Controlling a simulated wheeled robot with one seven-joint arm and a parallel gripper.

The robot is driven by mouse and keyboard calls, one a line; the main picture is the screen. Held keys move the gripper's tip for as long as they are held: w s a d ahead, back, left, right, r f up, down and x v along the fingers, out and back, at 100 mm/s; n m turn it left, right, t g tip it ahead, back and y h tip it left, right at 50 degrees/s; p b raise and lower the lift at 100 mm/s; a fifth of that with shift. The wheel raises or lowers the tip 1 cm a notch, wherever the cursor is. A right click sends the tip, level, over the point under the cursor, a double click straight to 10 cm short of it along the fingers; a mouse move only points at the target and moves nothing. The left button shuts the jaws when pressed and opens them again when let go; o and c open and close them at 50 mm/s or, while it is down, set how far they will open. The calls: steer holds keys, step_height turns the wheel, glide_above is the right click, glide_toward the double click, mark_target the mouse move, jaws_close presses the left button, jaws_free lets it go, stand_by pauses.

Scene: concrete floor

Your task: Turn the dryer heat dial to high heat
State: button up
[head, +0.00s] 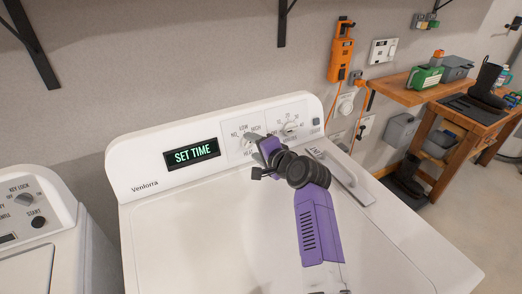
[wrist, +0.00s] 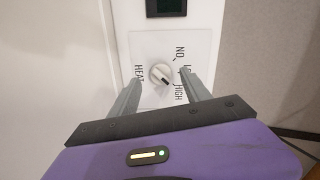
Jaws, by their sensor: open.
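The white dryer (head: 152,208) has a control panel with a display (head: 191,154) reading SET TIME. The heat dial (wrist: 160,74) is a round white knob with a dark pointer mark, labelled NO, LOW and HIGH around it. The mark slants toward the lower right in the wrist view, roughly toward HIGH; its exact setting is hard to tell. My gripper (wrist: 159,79) is open, its two grey fingers on either side of the dial, with visible gaps. In the head view my gripper (head: 262,153) is at the panel and partly covers the heat dial's area.
A timer dial (head: 290,128) sits on the panel just right of my gripper. A second white machine (head: 30,225) stands at the left. A wooden workbench (head: 450,130) with boots and tools is at the right.

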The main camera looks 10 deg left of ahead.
steer(key=shift+v, duration=2.6)
